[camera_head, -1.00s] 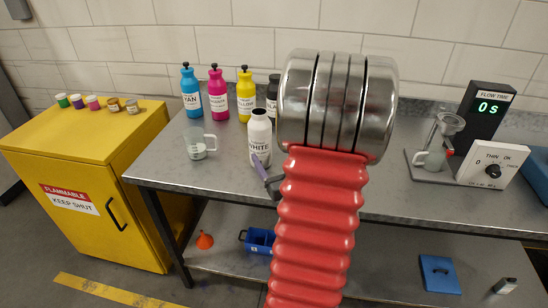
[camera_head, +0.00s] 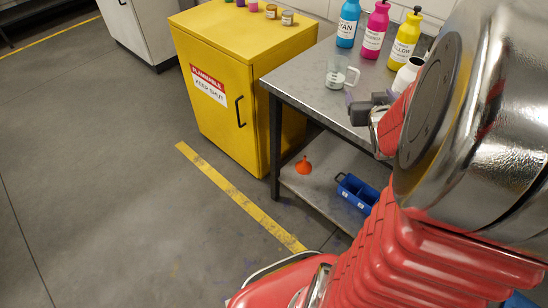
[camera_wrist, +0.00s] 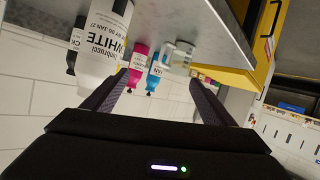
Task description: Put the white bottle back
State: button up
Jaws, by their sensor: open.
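The white bottle (camera_head: 405,75) stands on the metal table, partly hidden behind my arm in the head view. In the wrist view the white bottle (camera_wrist: 100,52) shows large and upside down, with its WHITE label readable, outside my jaws beside the left finger. My gripper (camera_head: 370,105) is at the table's front edge, left of the bottle in the head view. In the wrist view my gripper (camera_wrist: 158,77) has its two dark fingers wide apart with nothing held between them.
Cyan (camera_head: 348,24), magenta (camera_head: 375,30) and yellow (camera_head: 404,42) bottles stand at the back of the table (camera_head: 318,80). A clear beaker (camera_head: 337,73) stands near its left end. A yellow cabinet (camera_head: 225,70) is to the left. An orange funnel (camera_head: 303,166) and blue bin (camera_head: 357,195) are on the lower shelf.

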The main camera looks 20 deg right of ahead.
jog(key=w+a+r+n+g+y, duration=0.1)
jog(key=a+r+g+y, duration=0.1)
jog(key=a, duration=0.8)
jog(key=s+a+r+n+g+y, duration=0.1)
jog(key=s+a, duration=0.5)
jog(key=a, duration=0.6)
jog(key=s+a+r+n+g+y, duration=0.1)
jog(key=s+a+n+g+y, duration=0.1)
jog(key=s+a, duration=0.5)
jog(key=a+g+y, duration=0.1)
jog(key=a+y, duration=0.1)
jog(key=a, duration=0.2)
jog(key=shift+s+a+r, duration=0.25)
jog(key=shift+s+a, duration=0.05)
jog(key=shift+a, duration=0.05)
jog(key=shift+c, duration=0.3)
